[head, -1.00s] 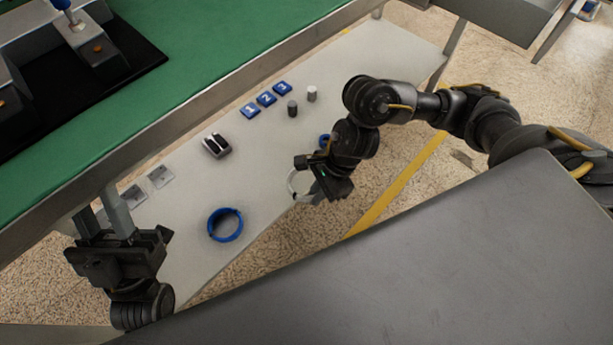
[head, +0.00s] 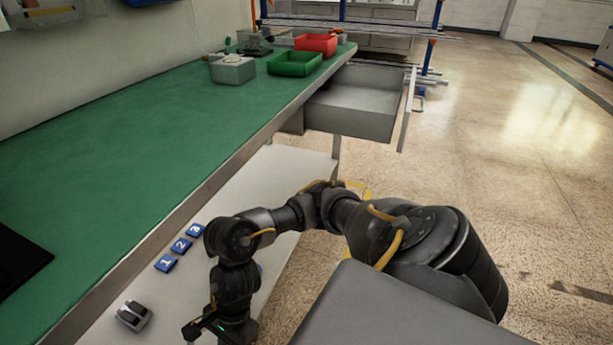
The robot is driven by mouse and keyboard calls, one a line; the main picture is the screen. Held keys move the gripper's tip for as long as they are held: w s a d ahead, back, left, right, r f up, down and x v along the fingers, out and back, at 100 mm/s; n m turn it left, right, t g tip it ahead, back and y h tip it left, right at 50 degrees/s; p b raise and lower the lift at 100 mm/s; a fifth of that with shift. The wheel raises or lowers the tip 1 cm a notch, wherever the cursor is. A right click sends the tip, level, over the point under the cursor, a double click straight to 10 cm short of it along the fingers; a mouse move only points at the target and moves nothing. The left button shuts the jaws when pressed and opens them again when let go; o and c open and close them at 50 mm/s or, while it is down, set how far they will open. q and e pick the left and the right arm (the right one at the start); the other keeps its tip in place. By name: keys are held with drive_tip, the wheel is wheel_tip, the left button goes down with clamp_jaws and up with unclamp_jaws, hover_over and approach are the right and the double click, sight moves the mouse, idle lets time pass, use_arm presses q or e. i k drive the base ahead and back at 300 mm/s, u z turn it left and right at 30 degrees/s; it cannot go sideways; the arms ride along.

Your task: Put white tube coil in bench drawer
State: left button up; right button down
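The bench drawer (head: 352,108) is a grey drawer pulled open under the far end of the green-topped bench (head: 150,125). Its inside looks empty from here. My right arm reaches in from the lower right over the white lower shelf (head: 285,172). My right gripper (head: 205,331) is at the bottom edge of the head view, partly cut off, far on the near side of the drawer. Its fingertips cannot be made out. The white tube coil is not visible now. My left gripper is out of view.
A grey bin (head: 233,72), a green bin (head: 294,64) and a red bin (head: 316,44) stand on the bench above the drawer. Blue number tiles (head: 181,245) lie on the shelf. The floor right of the drawer is clear.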

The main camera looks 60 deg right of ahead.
sight(346, 102)
drive_tip(key=u, duration=1.2)
drive_tip(key=k, duration=2.4)
drive_tip(key=z, duration=1.35)
drive_tip(key=i, duration=1)
drive_tip(key=z, duration=0.05)
